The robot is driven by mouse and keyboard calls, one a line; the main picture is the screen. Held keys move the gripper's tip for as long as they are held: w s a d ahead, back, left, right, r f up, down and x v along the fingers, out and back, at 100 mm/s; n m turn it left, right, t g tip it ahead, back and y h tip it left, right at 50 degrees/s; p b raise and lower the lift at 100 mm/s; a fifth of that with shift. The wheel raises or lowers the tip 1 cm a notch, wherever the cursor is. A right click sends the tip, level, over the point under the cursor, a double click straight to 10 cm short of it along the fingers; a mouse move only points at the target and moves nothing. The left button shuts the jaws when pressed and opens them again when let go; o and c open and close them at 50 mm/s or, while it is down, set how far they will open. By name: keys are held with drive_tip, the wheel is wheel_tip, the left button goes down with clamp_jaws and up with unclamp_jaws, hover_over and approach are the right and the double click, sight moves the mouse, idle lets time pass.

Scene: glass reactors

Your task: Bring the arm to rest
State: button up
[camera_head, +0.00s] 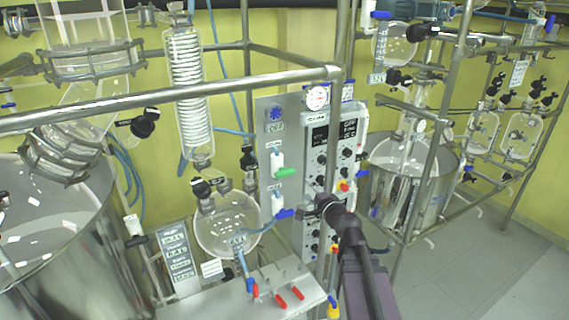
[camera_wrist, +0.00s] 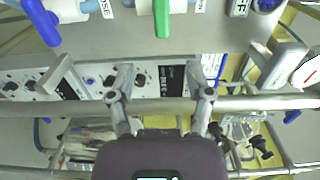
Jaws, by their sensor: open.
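My gripper (camera_head: 326,203) is raised at the end of my dark arm (camera_head: 352,240), in front of the control panel in the head view. In the wrist view my gripper (camera_wrist: 160,74) shows two grey fingers spread apart with nothing between them. The panel (camera_wrist: 150,38) with its knobs and displays lies beyond the fingers, and a metal rail (camera_wrist: 260,104) runs across behind them. I cannot tell the exact gap between the fingers and the panel. Part of my arm runs out of the bottom of the head view.
A green-handled valve (camera_head: 285,172) and a blue-handled valve (camera_head: 284,213) sit left of my gripper. A round glass flask (camera_head: 228,222) and a bench with red handles (camera_head: 281,302) stand lower left. A steel vessel (camera_head: 400,195) stands right. Open floor (camera_head: 480,260) lies lower right.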

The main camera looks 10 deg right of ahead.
drive_tip(key=s+a+f+n+g+y+b, duration=0.1)
drive_tip(key=s+a+f+n+g+b, duration=0.15)
drive_tip(key=f, duration=0.35)
drive_tip(key=s+a+f+n+g+b, duration=0.2)
drive_tip(key=a+f+n+g+b, duration=0.15)
drive_tip(key=f, duration=0.35)
drive_tip(key=s+a+f+n+g+y+b, duration=0.1)
drive_tip(key=s+a+f+n+g+b, duration=0.1)
drive_tip(key=s+a+f+n+g, duration=0.3)
drive_tip(key=s+d+f+n+g+h+b, duration=0.1)
drive_tip(key=s+d+f+g+h+b, duration=0.2)
drive_tip(key=f, duration=0.5)
drive_tip(key=s+d+f+n+g+h+b, duration=0.2)
drive_tip(key=s+d+f+g+h+b, duration=0.1)
drive_tip(key=f, duration=0.5)
drive_tip(key=s+h+b, duration=0.1)
drive_tip(key=s, duration=0.1)
drive_tip(key=shift+s+h, duration=0.3)
drive_tip(key=shift+s, duration=0.1)
